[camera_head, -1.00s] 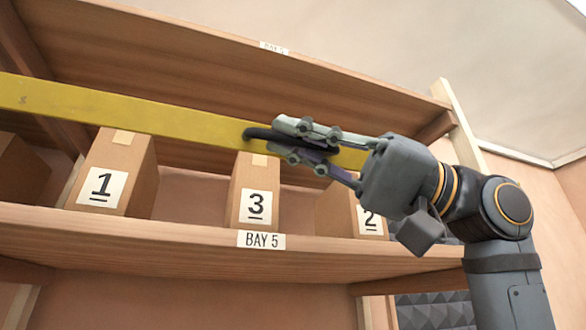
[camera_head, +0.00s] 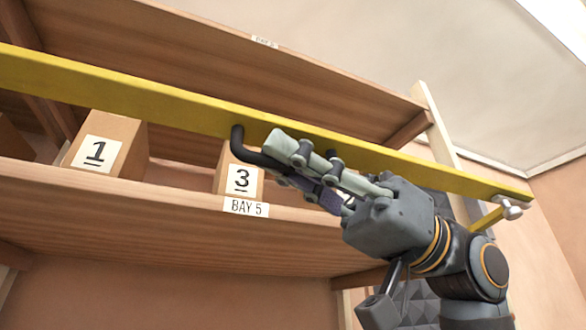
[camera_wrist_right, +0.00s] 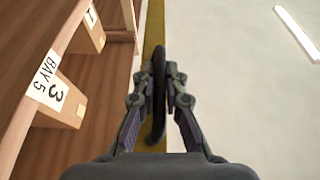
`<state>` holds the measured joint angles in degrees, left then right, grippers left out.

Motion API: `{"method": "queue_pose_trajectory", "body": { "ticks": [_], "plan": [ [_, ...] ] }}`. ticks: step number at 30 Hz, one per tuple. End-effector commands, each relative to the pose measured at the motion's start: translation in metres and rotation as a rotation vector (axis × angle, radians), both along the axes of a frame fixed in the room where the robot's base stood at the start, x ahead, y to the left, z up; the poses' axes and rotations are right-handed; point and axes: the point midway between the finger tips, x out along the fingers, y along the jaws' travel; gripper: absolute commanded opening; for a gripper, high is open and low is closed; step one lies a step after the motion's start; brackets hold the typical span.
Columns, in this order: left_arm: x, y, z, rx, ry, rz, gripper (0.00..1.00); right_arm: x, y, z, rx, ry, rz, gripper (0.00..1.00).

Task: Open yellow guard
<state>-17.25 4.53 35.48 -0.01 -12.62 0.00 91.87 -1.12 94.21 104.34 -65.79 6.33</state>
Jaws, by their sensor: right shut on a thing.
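The yellow guard (camera_head: 150,101) is a long bar that runs across the front of the shelf bay, sloping down to the right in the head view. Its right end shows near a silver knob (camera_head: 511,208). A black handle (camera_head: 240,150) sticks out from the bar. My right gripper (camera_head: 278,158) is shut on this handle in front of the bar. In the right wrist view the handle (camera_wrist_right: 159,75) stands between the two fingers, with the yellow guard (camera_wrist_right: 153,30) behind it. My left gripper is not in view.
Cardboard boxes marked 1 (camera_head: 107,144) and 3 (camera_head: 236,174) stand on the shelf (camera_head: 120,205) labelled BAY 5. Another box is mostly hidden behind my right gripper. A pale wooden post (camera_head: 436,125) stands at the shelf's right end. The space above the bar's right part is open.

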Motion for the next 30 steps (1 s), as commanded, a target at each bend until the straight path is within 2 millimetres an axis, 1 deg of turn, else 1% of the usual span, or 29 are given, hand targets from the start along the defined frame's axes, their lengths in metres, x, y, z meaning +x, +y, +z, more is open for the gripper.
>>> {"method": "queue_pose_trajectory", "body": {
  "ticks": [1,7,23,24,26,30],
  "plan": [
    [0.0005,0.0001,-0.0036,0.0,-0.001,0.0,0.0,0.0,0.0003,-0.0043,0.0,0.0,0.001,0.0],
    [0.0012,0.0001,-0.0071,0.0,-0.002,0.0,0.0,0.0009,0.0006,-0.0098,0.0,0.001,0.001,0.0],
    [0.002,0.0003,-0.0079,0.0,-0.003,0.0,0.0,0.0011,0.0008,-0.0112,-0.001,0.0,0.001,0.0],
    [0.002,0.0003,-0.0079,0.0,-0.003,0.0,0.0,0.001,0.0007,-0.0111,-0.001,0.0,0.001,0.11],
    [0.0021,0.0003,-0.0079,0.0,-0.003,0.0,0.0,0.001,0.0007,-0.0111,-0.001,0.0,0.001,0.19],
    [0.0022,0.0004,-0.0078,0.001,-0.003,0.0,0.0,0.0011,0.0007,-0.0109,0.0,0.001,0.001,0.21]
  ]
}}
